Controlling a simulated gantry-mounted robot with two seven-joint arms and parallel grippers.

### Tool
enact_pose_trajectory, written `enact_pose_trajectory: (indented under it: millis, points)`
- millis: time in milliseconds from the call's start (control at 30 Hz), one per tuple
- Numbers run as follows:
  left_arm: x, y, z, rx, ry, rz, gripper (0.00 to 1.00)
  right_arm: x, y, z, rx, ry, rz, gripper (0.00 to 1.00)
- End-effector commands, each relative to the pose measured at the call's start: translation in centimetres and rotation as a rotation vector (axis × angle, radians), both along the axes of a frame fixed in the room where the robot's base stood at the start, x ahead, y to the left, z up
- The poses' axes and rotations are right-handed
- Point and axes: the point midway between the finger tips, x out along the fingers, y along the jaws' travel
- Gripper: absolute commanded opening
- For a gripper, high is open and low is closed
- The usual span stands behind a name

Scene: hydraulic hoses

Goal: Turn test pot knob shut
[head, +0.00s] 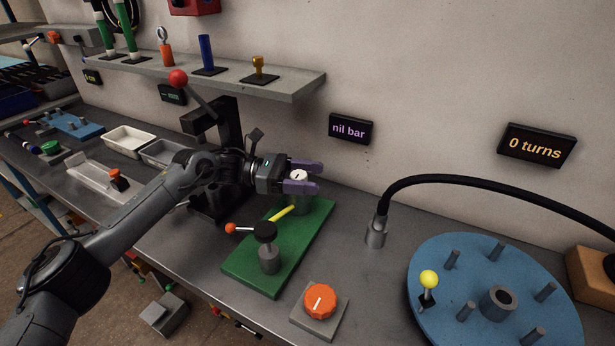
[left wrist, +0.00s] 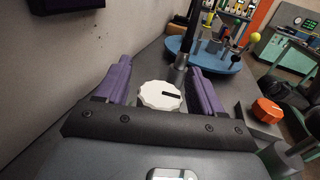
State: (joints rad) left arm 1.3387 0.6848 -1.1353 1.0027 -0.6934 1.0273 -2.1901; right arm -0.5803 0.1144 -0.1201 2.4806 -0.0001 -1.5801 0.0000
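A white round knob (head: 299,175) with a dark pointer mark sits on a grey pot (head: 301,202) at the far end of the green board (head: 312,226). In the left wrist view the white knob (left wrist: 160,96) lies between my purple fingers, with its mark pointing right. My left gripper (head: 311,177) is open around the knob, one finger on each side. In the left wrist view a gap shows between the knob and each finger of the gripper (left wrist: 160,70). My right gripper is not in view.
A yellow bar (head: 284,214) and a black-capped post with a red-tipped lever (head: 266,247) are on the board. An orange knob (head: 320,301) stands in front. A black hose (head: 480,180) and blue disc (head: 440,260) are right. Signs read "nil bar" (head: 350,129) and "0 turns" (head: 537,146).

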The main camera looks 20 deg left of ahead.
Motion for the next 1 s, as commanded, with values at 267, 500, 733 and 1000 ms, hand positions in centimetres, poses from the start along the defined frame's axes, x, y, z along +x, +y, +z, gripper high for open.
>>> enact_pose_trajectory:
  millis: [267,500,733,1000]
  points:
    - [-0.1,0.8,0.0,0.002,0.001,0.003,0.67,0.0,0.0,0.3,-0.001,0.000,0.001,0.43]
    - [-0.6,4.0,0.2,0.002,0.000,0.003,0.67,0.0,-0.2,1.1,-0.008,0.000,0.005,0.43]
    - [-1.0,6.6,0.1,0.001,0.000,0.001,0.67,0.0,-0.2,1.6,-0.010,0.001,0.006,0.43]
    - [-1.2,7.5,0.0,0.000,0.000,0.000,0.67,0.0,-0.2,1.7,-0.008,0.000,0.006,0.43]
